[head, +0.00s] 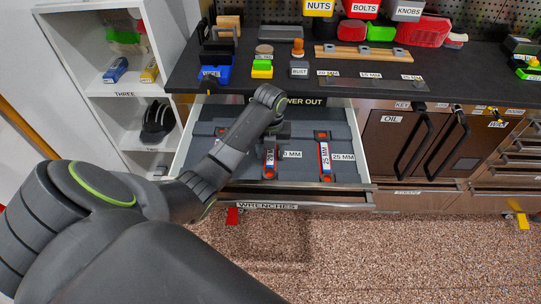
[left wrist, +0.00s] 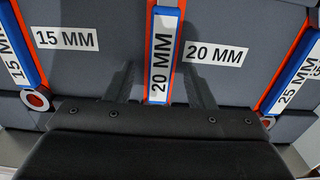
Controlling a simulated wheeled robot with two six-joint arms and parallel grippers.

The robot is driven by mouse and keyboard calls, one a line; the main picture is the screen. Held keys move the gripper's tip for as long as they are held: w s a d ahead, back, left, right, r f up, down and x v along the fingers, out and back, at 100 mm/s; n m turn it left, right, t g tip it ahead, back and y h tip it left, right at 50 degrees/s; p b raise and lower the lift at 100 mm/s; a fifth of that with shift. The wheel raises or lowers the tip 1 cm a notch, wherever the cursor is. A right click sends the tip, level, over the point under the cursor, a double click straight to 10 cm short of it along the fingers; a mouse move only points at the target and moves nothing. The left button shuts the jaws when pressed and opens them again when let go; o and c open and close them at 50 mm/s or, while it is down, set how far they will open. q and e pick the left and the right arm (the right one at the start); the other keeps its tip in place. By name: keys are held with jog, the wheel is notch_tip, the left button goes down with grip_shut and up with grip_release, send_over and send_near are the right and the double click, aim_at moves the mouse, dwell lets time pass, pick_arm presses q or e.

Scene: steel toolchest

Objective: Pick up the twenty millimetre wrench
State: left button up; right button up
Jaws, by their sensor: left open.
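The 20 mm wrench (head: 270,158), blue and orange with a white "20 MM" label, lies in a grey-lined open drawer. It also shows in the left wrist view (left wrist: 161,52), upright in the picture. My left gripper (left wrist: 161,72) is open above it, with one finger on each side of the handle. I cannot tell how high the fingertips are above the lining. In the head view my left arm and wrist hide part of the wrench's far end. My right gripper is in neither view.
The 25 mm wrench (head: 325,160) lies to the right in the same drawer, and the 15 mm wrench (left wrist: 22,50) to the left. The drawer's front edge (head: 300,198) is labelled "WRENCHES". The dark worktop (head: 200,88) overhangs behind it. White shelves (head: 105,120) stand at left.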

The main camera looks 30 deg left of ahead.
pick_arm(q)
jog(key=shift+f, duration=0.15)
grip_shut()
dwell(0.4)
